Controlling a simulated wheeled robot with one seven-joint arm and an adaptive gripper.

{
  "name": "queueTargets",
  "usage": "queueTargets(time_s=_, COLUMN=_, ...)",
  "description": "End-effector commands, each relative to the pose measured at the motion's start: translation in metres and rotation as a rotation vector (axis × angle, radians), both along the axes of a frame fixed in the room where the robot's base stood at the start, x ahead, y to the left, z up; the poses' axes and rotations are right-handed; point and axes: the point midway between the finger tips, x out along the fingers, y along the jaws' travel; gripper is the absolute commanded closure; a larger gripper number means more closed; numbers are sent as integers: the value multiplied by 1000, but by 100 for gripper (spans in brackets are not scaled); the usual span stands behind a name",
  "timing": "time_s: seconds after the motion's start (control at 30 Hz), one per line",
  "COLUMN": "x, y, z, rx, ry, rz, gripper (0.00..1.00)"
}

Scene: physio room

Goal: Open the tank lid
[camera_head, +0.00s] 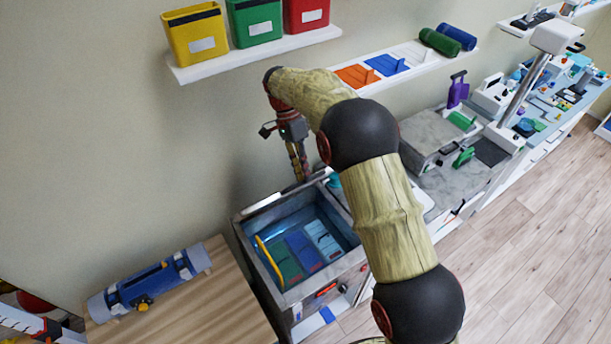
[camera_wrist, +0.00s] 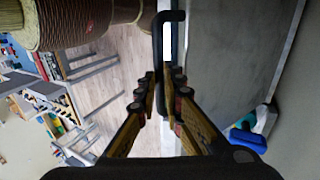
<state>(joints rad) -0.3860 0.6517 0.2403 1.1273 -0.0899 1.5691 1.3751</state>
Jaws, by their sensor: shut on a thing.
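The steel tank (camera_head: 291,298) stands by the wall with its top uncovered. Blue water and several coloured packs (camera_head: 302,248) show inside. The tank lid (camera_head: 272,203) is raised at the tank's back edge and shows nearly edge-on. In the wrist view the lid is a broad grey panel (camera_wrist: 232,75) on the right. A black handle (camera_wrist: 181,45) stands out from its edge. My gripper (camera_head: 302,176) is at the lid's upper edge. In the wrist view its fingers (camera_wrist: 166,88) are closed on the handle. My arm hides part of the tank's right side.
A wooden table (camera_head: 215,309) with a blue-grey roll (camera_head: 148,284) stands left of the tank. A shelf (camera_head: 255,54) with coloured bins and another shelf (camera_head: 405,65) are on the wall above. A counter with equipment (camera_head: 458,180) is on the right. Open floor (camera_head: 525,235) lies in front.

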Motion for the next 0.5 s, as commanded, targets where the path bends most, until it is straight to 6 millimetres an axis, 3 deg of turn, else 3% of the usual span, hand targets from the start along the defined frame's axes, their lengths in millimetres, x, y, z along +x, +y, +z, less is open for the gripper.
queueTargets(time_s=0.03, x=1, y=2, z=-9, rx=4, ry=-1, rz=2, gripper=100)
queueTargets(time_s=0.47, x=0, y=3, z=-10, rx=3, ry=4, rz=1, gripper=100)
queueTargets(time_s=0.5, x=0, y=3, z=-10, rx=3, ry=4, rz=1, gripper=90)
